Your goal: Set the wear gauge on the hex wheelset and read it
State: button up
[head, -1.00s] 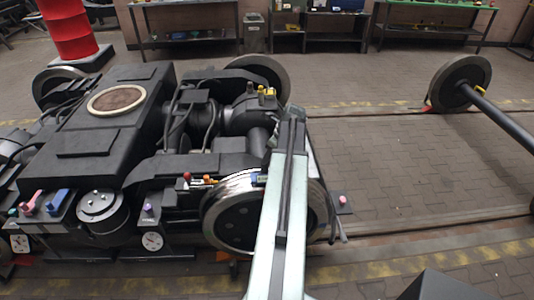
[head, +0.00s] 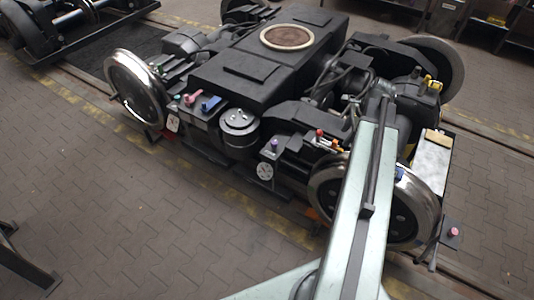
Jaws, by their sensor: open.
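A dark bogie frame (head: 232,82) fills the middle of the head view. Its near right wheel (head: 328,187) has a shiny rim and is partly covered by my arm. Its near left wheel (head: 137,88) stands clear. I cannot make out a hex mark on either. A small blue item (head: 400,173) shows at the top of the near right wheel, just right of my arm; it may be the wear gauge, but it is too small to tell or read. My arm reaches over that wheel.
Coloured knobs sit along the bogie's near side, among them a blue one (head: 211,103) and a purple one (head: 274,144). A pink knob (head: 453,232) is at the right. A second bogie (head: 50,25) stands at upper left. The paved floor (head: 130,225) in front is clear.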

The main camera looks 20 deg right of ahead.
jog(key=w+a+n+g, duration=0.1)
jog(key=w+a+n, duration=0.1)
jog(key=a+n, duration=0.9)
jog(key=w+a+n+g+h, duration=0.1)
jog(key=a+n, duration=1.1)
jog(key=a, duration=1.5)
jog(key=shift+w+a+f+g, duration=0.25)
jog(key=shift+w+f+g, duration=0.1)
jog(key=shift+w, duration=0.35)
jog(key=shift+s, duration=0.1)
